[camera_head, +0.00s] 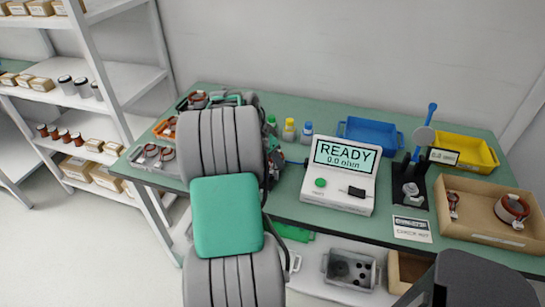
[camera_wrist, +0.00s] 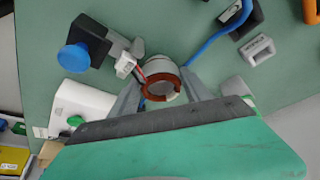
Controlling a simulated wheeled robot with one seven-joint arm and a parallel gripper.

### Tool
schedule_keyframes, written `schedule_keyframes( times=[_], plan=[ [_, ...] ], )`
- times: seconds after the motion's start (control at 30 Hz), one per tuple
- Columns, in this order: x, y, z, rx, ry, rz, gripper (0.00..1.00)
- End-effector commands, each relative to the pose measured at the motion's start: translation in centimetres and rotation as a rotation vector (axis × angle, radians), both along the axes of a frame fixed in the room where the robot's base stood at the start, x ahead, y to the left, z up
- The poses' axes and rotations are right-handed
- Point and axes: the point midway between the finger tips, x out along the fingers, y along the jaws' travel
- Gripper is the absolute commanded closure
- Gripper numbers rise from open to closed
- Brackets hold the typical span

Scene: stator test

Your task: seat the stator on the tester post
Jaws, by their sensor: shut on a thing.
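In the wrist view, my gripper (camera_wrist: 162,82) is shut on the stator (camera_wrist: 159,92), a short ring with a copper-brown winding and a pale metal body. The stator is held above the green table between the two grey fingers. I cannot pick out the tester post for certain. My arm hides the gripper in the head view.
A black fixture with a blue lever (camera_head: 431,115) stands right of the tester. In the wrist view, a blue-knobbed dark fixture (camera_wrist: 95,38) stands close to the stator's upper left.

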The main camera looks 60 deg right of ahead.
Motion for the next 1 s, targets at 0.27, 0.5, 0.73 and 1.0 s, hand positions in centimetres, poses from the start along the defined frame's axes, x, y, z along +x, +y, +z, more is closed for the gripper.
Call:
schedule_keyframes(
  times=[0.27, 0.5, 0.73, 1.0],
  plan=[
    [0.0, -0.1, 0.1, -0.002, -0.001, 0.0, 0.38],
    [0.0, 0.0, 0.1, -0.001, 0.0, 0.0, 0.19],
    [0.0, 0.0, 0.0, 0.002, 0.001, 0.001, 0.19],
    [0.9, 1.4, 3.9, -0.004, -0.002, 0.002, 0.19]
  ],
)
